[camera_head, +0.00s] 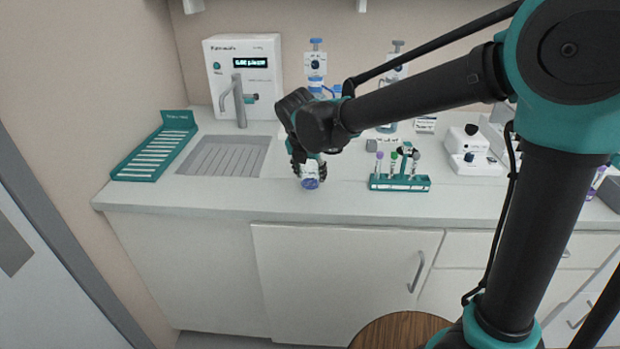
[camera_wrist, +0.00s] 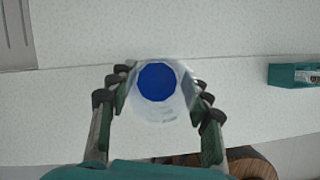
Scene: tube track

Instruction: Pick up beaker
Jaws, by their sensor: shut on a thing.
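The beaker (camera_head: 310,181) is a small clear vessel with blue contents near the front edge of the white counter. In the wrist view, the beaker (camera_wrist: 158,84) is seen from above, with a round blue area inside a clear rim. My gripper (camera_head: 308,170) comes down over it from above. In the wrist view, the fingers of my gripper (camera_wrist: 158,98) are shut on the beaker from both sides. I cannot tell whether its base touches the counter.
A teal rack with tubes (camera_head: 400,183) stands to the right on the counter (camera_head: 230,197). A sink grate (camera_head: 222,160) and a teal tray (camera_head: 150,158) lie to the left. A white dispenser (camera_head: 245,75) and bottles stand behind. A white instrument (camera_head: 468,150) stands farther right.

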